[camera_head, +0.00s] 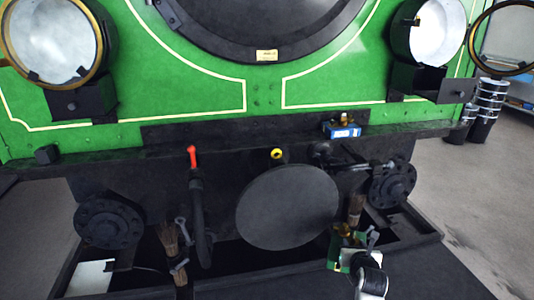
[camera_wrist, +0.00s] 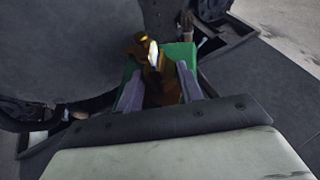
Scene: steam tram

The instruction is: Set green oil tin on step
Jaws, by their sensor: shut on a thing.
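The green oil tin (camera_head: 337,262) has a brass-coloured top and shows low at the right of centre in the head view. My gripper (camera_head: 354,256) is shut on it, in front of the tram's dark lower front. In the wrist view the green tin (camera_wrist: 187,52) sits between the two grey fingers of my gripper (camera_wrist: 160,88), and the brass top (camera_wrist: 150,50) faces the camera. A dark step-like ledge (camera_head: 240,143) runs across below the green front panel, above the held tin in the picture. I cannot tell whether the tin touches anything below.
A blue tin (camera_head: 343,131) with a brass top stands on the ledge at right. A round black buffer (camera_head: 288,207), a red-handled hose (camera_head: 195,190) and brush-like pieces (camera_head: 170,238) hang below. A lower black frame (camera_head: 405,235) surrounds them. Open grey floor (camera_head: 460,195) lies at right.

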